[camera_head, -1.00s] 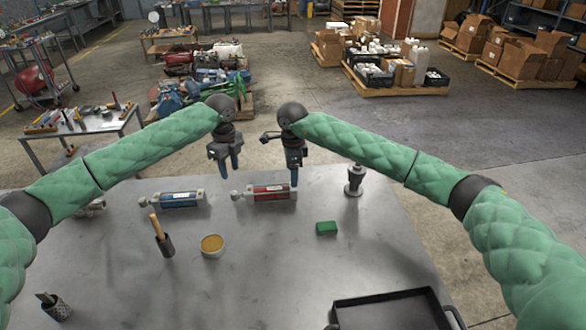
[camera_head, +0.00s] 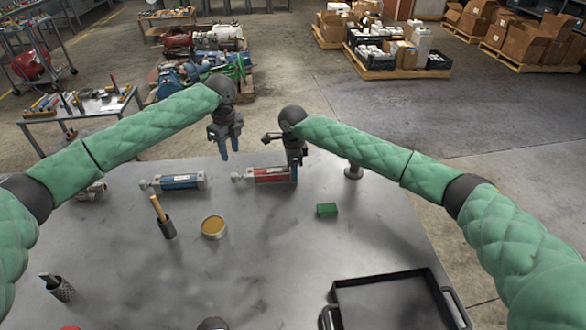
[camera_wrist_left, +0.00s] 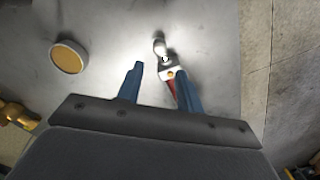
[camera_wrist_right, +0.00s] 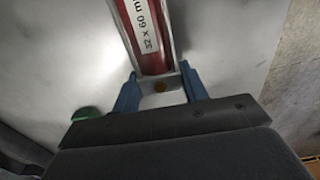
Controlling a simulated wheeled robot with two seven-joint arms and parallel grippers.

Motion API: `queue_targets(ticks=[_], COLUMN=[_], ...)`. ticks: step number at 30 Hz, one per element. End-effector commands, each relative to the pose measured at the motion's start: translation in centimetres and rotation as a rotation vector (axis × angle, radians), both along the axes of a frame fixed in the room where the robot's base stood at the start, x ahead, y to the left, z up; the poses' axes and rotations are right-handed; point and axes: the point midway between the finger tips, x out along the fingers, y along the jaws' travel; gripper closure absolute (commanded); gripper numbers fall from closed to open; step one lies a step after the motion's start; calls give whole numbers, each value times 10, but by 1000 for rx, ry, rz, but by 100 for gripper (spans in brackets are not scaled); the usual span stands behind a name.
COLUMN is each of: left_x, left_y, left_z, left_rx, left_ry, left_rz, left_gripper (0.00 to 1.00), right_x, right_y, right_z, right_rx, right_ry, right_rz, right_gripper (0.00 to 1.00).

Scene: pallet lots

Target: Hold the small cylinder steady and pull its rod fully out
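A red cylinder (camera_head: 268,175) with a white label lies on the grey table, its rod end (camera_head: 237,178) pointing left. In the right wrist view its red body (camera_wrist_right: 148,35) reads "32 x 60". My right gripper (camera_head: 294,178) has its fingers against both sides of the end cap opposite the rod. My left gripper (camera_head: 230,152) is open and empty above and behind the rod end. In the left wrist view the rod end (camera_wrist_left: 160,47) lies beyond its fingertips, and one finger partly hides the red body. A blue cylinder (camera_head: 180,181) lies to the left.
A black tray (camera_head: 385,278) is at the front right.

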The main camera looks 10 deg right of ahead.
Motion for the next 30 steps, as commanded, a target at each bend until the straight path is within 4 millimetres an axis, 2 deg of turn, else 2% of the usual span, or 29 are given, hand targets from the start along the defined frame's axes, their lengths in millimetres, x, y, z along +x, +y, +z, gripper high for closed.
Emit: queue_targets(ticks=[1,6,11,12,17,30], left_x=[0,0,-1,-2,-9,-33], left_y=[0,0,-1,-2,-6,-23], left_z=[0,0,-2,-3,-8,-21], left_rx=[0,0,7,11,43,67], left_ry=[0,0,-6,-12,-56,-276], left_rz=[0,0,24,43,183,746], left_gripper=[64,66,97,100,100,100], right_x=[0,0,0,0,0,0], right_y=[0,0,0,0,0,0], right_z=[0,0,0,0,0,0], right_rx=[0,0,0,0,0,0], right_ry=[0,0,0,0,0,0], right_rz=[0,0,-1,-1,-1,-1], right_gripper=[70,100,100,100,100,100])
